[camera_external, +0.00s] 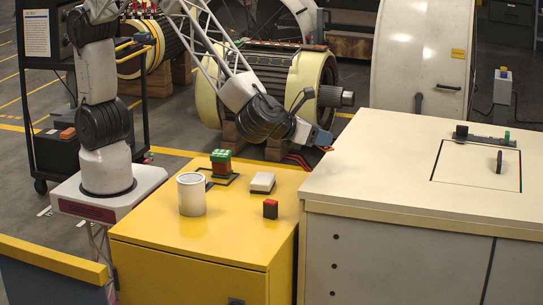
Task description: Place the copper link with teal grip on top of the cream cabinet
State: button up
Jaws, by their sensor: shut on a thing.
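My gripper (322,140) is at the end of the arm, above the gap between the yellow cabinet and the cream cabinet, near the cream cabinet's left back corner. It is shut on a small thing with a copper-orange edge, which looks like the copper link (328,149). Its teal grip cannot be told apart from the bluish gripper end. The cream cabinet (390,190) stands at the right with a broad flat top. The held thing appears beside the top's left edge; whether it touches cannot be told.
The yellow cabinet (150,232) carries a white cup (191,194), a green-topped reddish block (221,163), a grey box (262,183) and a red-and-black block (270,209). The cream top has a framed panel (465,168) and small black and green fittings at right; its left and middle are clear.

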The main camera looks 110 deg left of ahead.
send_over(355, 172)
jog(key=shift+f, duration=0.5)
jog(key=shift+f, duration=0.15)
jog(key=shift+f, duration=1.6)
jog(key=shift+f, duration=0.15)
jog(key=o, duration=0.9)
jog(key=shift+r, duration=0.2)
jog(key=v, duration=1.2)
